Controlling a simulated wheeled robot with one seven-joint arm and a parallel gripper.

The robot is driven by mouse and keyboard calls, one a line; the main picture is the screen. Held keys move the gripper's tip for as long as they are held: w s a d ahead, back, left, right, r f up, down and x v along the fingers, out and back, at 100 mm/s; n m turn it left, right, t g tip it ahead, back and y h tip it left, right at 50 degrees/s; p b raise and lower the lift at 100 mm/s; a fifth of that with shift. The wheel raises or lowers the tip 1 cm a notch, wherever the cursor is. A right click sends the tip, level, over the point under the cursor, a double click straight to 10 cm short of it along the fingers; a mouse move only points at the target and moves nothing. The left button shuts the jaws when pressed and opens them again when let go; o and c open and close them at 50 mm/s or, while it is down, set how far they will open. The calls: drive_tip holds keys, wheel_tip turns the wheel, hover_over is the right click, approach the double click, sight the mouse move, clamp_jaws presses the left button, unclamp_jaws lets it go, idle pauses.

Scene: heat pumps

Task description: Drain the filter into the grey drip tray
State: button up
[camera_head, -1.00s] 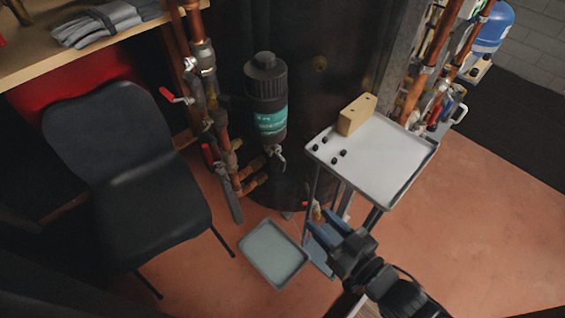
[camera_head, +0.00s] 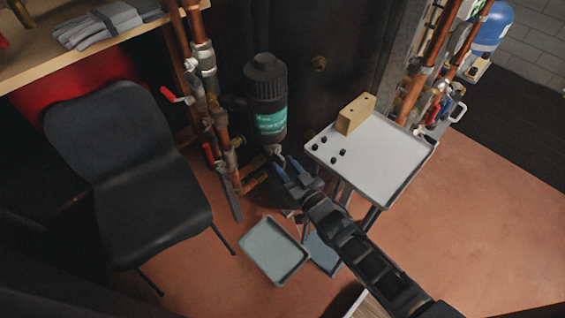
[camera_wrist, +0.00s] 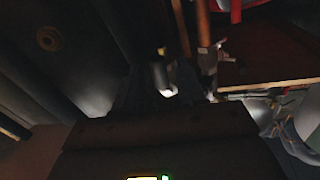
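The filter (camera_head: 267,88) is a black upright canister with a ribbed cap and a teal label, mounted beside copper pipes. A small metal drain valve (camera_head: 274,150) hangs under it. In the wrist view a metallic fitting (camera_wrist: 165,80) shows ahead of the dark gripper body, but contact cannot be told. The grey drip tray (camera_head: 251,239) lies on the floor below and in front of the filter, and looks empty.
A trolley with a pale top tray (camera_head: 385,165) stands to the right, carrying a tan block (camera_head: 356,114) and several small black pieces. A black chair (camera_head: 128,170) stands left. Red-handled valves (camera_head: 172,95) line the pipes. Floor at right is clear.

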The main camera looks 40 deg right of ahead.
drive_tip(key=shift+w+d, duration=0.2)
drive_tip(key=shift+w, duration=0.55)
drive_tip(key=shift+c, duration=0.4)
clamp_jaws()
